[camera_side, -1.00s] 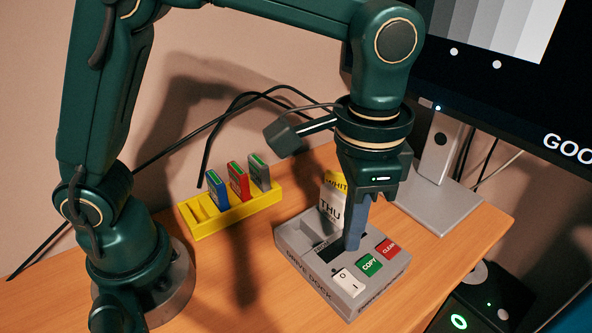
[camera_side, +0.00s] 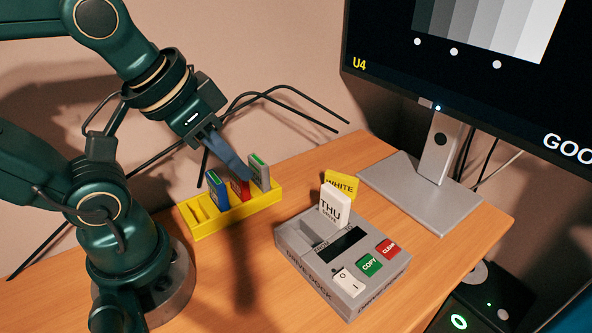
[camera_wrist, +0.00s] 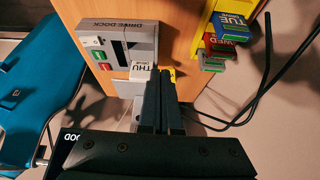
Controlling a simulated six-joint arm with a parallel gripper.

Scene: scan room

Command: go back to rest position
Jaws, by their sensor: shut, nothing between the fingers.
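My gripper (camera_side: 228,156) is shut and empty. In the side view it hangs in the air at the upper left, in front of the yellow rack's drives from this angle, and its fingers point down and to the right. It also shows in the wrist view (camera_wrist: 160,88), fingers together. The grey drive dock (camera_side: 291,241) stands on the table, apart from the gripper. A white drive marked THU (camera_side: 334,206) stands upright in the dock's rear slot. The slot in front of it looks empty.
The yellow rack (camera_side: 240,211) holds blue, red and grey drives (camera_side: 259,172). A monitor (camera_side: 470,70) on a grey stand (camera_side: 420,196) is at the right.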

